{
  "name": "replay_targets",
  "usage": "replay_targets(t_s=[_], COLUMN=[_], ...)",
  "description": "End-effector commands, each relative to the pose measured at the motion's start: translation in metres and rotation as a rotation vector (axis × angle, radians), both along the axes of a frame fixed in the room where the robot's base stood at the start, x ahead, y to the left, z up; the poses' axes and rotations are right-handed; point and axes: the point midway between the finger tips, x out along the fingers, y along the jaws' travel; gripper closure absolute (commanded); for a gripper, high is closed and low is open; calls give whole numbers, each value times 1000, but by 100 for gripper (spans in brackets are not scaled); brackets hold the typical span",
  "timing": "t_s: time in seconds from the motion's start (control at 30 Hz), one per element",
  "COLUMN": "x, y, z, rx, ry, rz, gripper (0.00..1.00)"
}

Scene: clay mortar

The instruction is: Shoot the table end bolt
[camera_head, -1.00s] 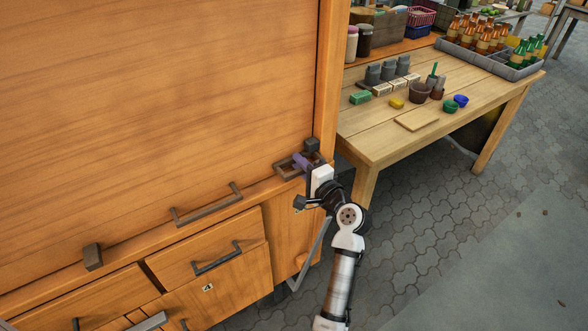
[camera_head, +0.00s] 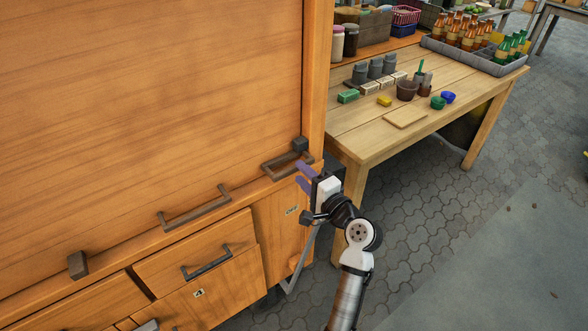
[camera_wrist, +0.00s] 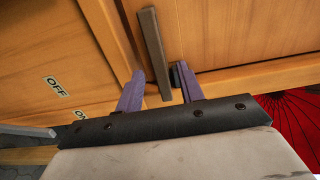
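A brown bar fitting like a frame (camera_head: 279,167) sits on the ledge at the right end of the big wooden panel (camera_head: 150,110), beside a dark block (camera_head: 300,144). I cannot tell for sure which part is the bolt. My gripper (camera_head: 299,174), with purple fingers, is just right of the fitting, open. In the wrist view a brown bar (camera_wrist: 153,48) runs down to between the fingertips of the gripper (camera_wrist: 160,75). A small dark part shows by the right finger. Contact with either finger cannot be told.
An OFF label (camera_wrist: 57,87) is at left in the wrist view. A worktable (camera_head: 370,137) with pots and bottles stands right; paving there is open.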

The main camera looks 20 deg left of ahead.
Motion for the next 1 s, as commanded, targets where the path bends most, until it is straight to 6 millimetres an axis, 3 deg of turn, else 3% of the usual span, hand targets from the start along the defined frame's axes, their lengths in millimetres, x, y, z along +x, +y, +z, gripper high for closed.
replay_targets(t_s=[0.2,0.4,1.0], x=[-30,-46,-51], y=[-40,-61,-66], z=[-3,-1,0], rx=[-1,-1,-1], ry=[-1,-1,-1], rz=[-4,-3,-1], gripper=[62,62,62])
